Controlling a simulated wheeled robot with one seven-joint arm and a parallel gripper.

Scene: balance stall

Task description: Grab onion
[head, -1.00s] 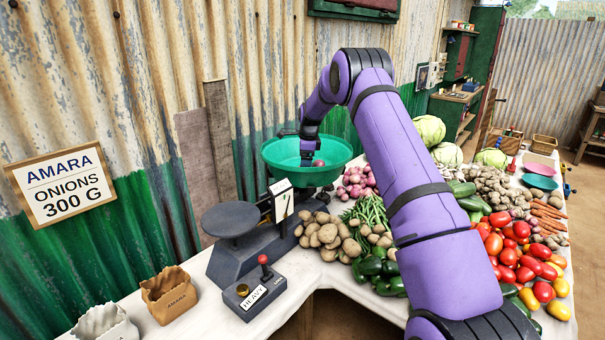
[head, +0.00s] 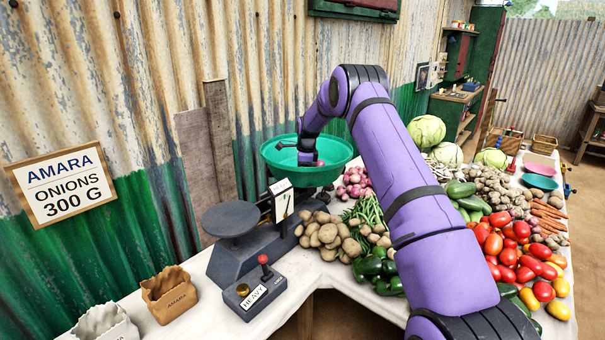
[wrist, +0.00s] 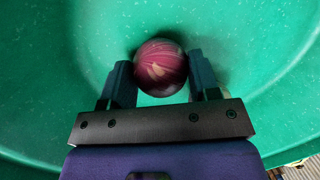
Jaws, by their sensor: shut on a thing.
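A red-purple onion (wrist: 160,68) sits between the two fingers of my gripper (wrist: 162,82) in the wrist view, with the green bowl (wrist: 60,60) all around it. My gripper is shut on the onion. In the head view my gripper (head: 308,160) reaches down inside the green bowl (head: 343,152) of the scale, and a little of the onion (head: 319,163) shows by the fingers. I cannot tell whether the onion touches the bowl's bottom. More onions (head: 355,184) lie in a pile on the table right of the bowl.
The dark scale (head: 238,262) has a flat plate (head: 230,219) at left. Potatoes (head: 326,237), tomatoes (head: 515,255) and peppers (head: 375,268) crowd the table. Paper bags (head: 169,293) stand at front left.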

